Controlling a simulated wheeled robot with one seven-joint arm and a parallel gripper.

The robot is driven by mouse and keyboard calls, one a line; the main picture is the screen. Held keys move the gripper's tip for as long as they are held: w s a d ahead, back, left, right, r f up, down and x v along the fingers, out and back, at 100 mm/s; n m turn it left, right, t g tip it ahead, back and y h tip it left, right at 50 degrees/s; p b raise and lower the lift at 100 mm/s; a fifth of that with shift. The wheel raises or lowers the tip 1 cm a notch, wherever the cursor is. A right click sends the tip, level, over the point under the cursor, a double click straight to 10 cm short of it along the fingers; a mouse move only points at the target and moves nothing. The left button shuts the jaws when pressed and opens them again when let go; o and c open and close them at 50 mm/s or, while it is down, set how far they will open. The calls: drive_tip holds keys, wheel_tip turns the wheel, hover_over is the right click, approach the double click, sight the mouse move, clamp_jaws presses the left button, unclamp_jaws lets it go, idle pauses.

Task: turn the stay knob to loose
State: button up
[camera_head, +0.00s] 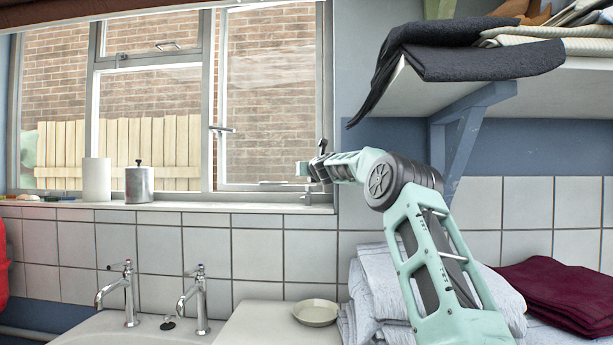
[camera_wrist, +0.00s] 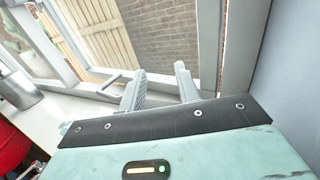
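My gripper (camera_head: 316,168) is at the right end of the window, close to the frame's lower right corner and just above the sill. In the wrist view my gripper (camera_wrist: 162,82) has its two grey fingers apart, with no object visible between them. A thin grey bar (camera_head: 275,183), which looks like the window stay, lies along the bottom of the right-hand casement, left of my gripper. A short grey bar (camera_wrist: 111,80) shows just left of the left finger in the wrist view. I cannot make out the stay knob for certain in either view, nor its setting.
The casement (camera_head: 270,90) has a handle on its left side. On the sill (camera_head: 235,207) stand a white roll (camera_head: 97,180) and a metal canister (camera_head: 139,185). Taps (camera_head: 200,300) stand below. A shelf with cloths (camera_head: 480,60) overhangs at the right, above folded towels (camera_head: 375,290).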

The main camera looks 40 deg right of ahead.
drive_tip(key=shift+r+p, duration=0.8)
drive_tip(key=shift+r, duration=0.85)
